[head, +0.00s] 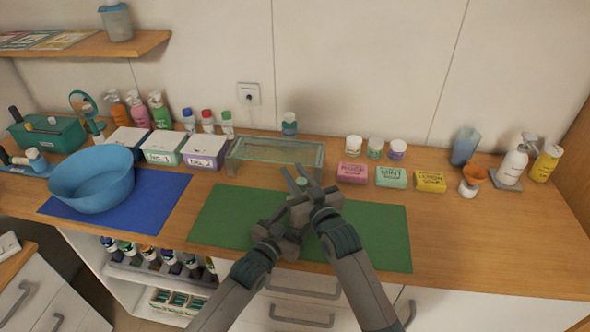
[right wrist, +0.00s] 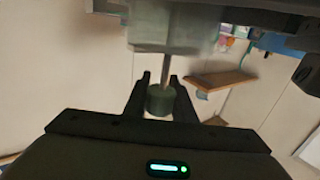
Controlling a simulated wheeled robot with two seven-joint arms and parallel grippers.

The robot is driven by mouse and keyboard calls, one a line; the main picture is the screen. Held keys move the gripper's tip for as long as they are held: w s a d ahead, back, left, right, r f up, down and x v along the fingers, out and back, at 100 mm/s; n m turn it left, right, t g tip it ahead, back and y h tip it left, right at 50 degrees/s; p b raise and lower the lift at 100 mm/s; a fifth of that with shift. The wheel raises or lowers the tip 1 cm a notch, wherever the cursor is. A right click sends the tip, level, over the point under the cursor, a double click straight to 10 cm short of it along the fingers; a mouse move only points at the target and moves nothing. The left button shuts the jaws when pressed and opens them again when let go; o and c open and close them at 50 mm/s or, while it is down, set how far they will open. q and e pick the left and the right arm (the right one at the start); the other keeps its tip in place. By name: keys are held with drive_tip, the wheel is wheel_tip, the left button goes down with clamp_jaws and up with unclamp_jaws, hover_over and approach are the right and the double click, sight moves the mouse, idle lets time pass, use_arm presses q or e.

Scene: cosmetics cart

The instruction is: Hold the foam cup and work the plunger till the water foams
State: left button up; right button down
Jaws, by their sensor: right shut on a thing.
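My right gripper (head: 296,178) is over the green mat, and its fingers point to the back. In the right wrist view its fingers (right wrist: 159,84) are shut on a dark round plunger knob (right wrist: 160,101). A thin metal rod (right wrist: 165,67) joins the knob to the pale, greenish foam cup (right wrist: 165,27), partly cut off by the picture edge. A length of rod shows between knob and cup. My left gripper (head: 273,229) is close beside and in front of the right one. Its fingertips and its grip on the cup are hidden. The cup's water is not visible.
The green mat (head: 385,240) lies under my grippers. A glass-like tray (head: 272,151) stands behind them. A blue basin (head: 92,180) is on a blue mat at left. Soap boxes (head: 391,177) stand to the right. The front right counter (head: 480,245) is clear.

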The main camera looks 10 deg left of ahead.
wheel_tip(320, 180, down, 4)
drive_tip(key=shift+r, duration=0.2)
drive_tip(key=c, duration=1.5)
unclamp_jaws()
drive_tip(key=shift+o, duration=0.2)
drive_tip(key=v, duration=1.2)
